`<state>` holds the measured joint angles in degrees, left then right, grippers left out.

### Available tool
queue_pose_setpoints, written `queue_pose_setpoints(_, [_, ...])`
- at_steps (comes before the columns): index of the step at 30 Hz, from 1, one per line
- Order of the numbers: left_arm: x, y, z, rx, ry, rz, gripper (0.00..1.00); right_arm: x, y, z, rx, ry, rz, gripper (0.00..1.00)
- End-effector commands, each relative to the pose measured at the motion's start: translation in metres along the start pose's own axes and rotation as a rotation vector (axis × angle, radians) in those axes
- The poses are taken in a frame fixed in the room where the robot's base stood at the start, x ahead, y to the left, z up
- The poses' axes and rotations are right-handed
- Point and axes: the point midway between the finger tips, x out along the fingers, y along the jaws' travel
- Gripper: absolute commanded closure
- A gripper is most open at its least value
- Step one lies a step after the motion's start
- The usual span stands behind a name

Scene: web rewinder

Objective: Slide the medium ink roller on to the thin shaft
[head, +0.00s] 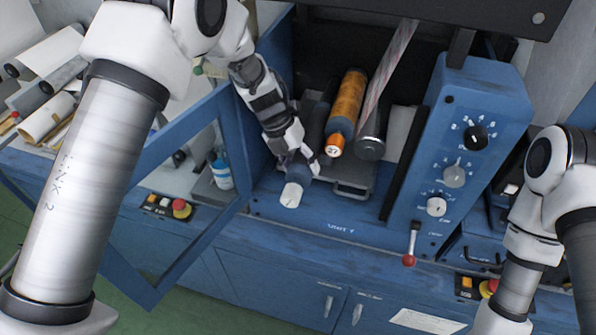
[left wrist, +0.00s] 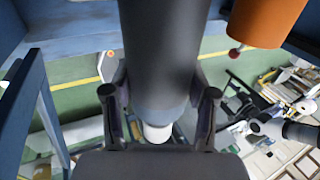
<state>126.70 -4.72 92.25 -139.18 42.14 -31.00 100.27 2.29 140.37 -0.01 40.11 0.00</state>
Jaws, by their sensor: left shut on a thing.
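My left gripper (head: 297,163) is shut on a dark grey roller (left wrist: 160,50) in front of the blue machine's opening. The roller has a blue-grey end section and a white end piece (head: 291,195), which points toward the front. In the left wrist view the fingers of my left gripper (left wrist: 160,105) sit on either side of the roller. I take this to be the medium ink roller. Its far end goes back into the dark opening, and I cannot tell whether a thin shaft is inside it. My right gripper is out of view.
An orange roller marked 27 (head: 346,108) lies close to the right, with a metal roller (head: 370,147) beside it. A knob panel (head: 462,150) stands farther right. An open blue door frame (head: 190,190) is at left. A blue-white bottle (head: 221,171) stands near it.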

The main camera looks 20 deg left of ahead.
Motion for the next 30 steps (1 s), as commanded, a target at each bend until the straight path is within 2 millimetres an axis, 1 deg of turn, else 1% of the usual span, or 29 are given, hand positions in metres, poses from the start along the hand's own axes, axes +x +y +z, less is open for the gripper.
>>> queue_pose_setpoints(9, [0.000, 0.000, 0.023, 0.002, -0.002, 0.000, 0.85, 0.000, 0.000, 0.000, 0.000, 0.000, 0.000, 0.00])
queue_pose_setpoints(15, [-0.001, 0.000, 0.034, 0.001, -0.001, 0.000, 0.85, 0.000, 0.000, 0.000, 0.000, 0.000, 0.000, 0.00])
queue_pose_setpoints(21, [-0.001, 0.000, 0.039, 0.000, -0.001, 0.001, 0.85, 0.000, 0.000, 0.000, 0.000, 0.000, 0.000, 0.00])
queue_pose_setpoints(28, [-0.001, 0.000, 0.039, 0.000, -0.001, 0.001, 0.85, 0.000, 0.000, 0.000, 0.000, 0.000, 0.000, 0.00])
queue_pose_setpoints(29, [-0.001, 0.000, 0.039, 0.000, -0.001, 0.001, 0.32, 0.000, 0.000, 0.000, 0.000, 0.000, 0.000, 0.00])
queue_pose_setpoints(30, [-0.001, 0.000, 0.039, 0.000, -0.001, 0.001, 0.18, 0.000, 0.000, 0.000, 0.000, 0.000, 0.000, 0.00])
